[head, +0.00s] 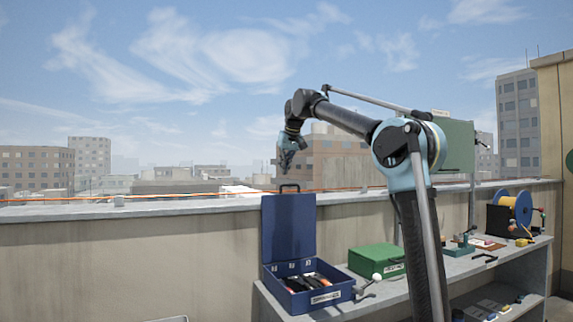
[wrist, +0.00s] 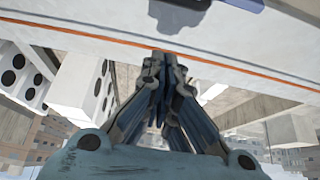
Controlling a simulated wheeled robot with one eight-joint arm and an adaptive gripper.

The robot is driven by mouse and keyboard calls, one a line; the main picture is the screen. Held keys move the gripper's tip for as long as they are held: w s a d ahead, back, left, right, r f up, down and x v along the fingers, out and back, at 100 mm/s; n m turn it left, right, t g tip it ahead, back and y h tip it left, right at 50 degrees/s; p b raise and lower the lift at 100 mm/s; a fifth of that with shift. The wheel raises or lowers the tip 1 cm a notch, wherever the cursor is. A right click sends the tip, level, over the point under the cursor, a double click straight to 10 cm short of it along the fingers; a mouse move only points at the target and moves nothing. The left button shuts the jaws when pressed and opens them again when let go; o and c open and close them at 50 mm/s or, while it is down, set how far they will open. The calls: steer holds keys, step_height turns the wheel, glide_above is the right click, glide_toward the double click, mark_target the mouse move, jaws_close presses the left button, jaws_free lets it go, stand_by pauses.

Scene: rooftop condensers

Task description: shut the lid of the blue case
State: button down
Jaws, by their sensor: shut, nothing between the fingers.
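The blue case (head: 320,298) stands at the left end of the grey bench, with tools inside it. Its blue lid (head: 288,228) is open and stands upright at the back, with a dark handle (head: 289,187) on its top edge. My gripper (head: 284,166) is shut and empty, above the lid's top edge and apart from it. In the wrist view, my gripper (wrist: 160,58) points toward the parapet's top, and a blue piece with a dark handle, probably the lid edge (wrist: 225,3), shows at the upper edge.
A green box (head: 377,259) stands on the bench right of the case. A spool (head: 514,207) and small tools lie farther right. The parapet (head: 130,260) runs behind the bench with an orange line along it. Open air lies above the case.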

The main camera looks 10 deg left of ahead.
steer(key=shift+s+d+f, duration=0.2)
steer(key=shift+s+f, duration=0.05)
steer(key=shift+f, duration=0.45)
steer(key=shift+s+d+f, duration=0.15)
steer(key=shift+s+f, duration=0.15)
steer(key=shift+f, duration=0.45)
steer(key=shift+s+d+f, duration=0.2)
steer(key=shift+s+f, duration=0.05)
steer(key=shift+f, duration=0.45)
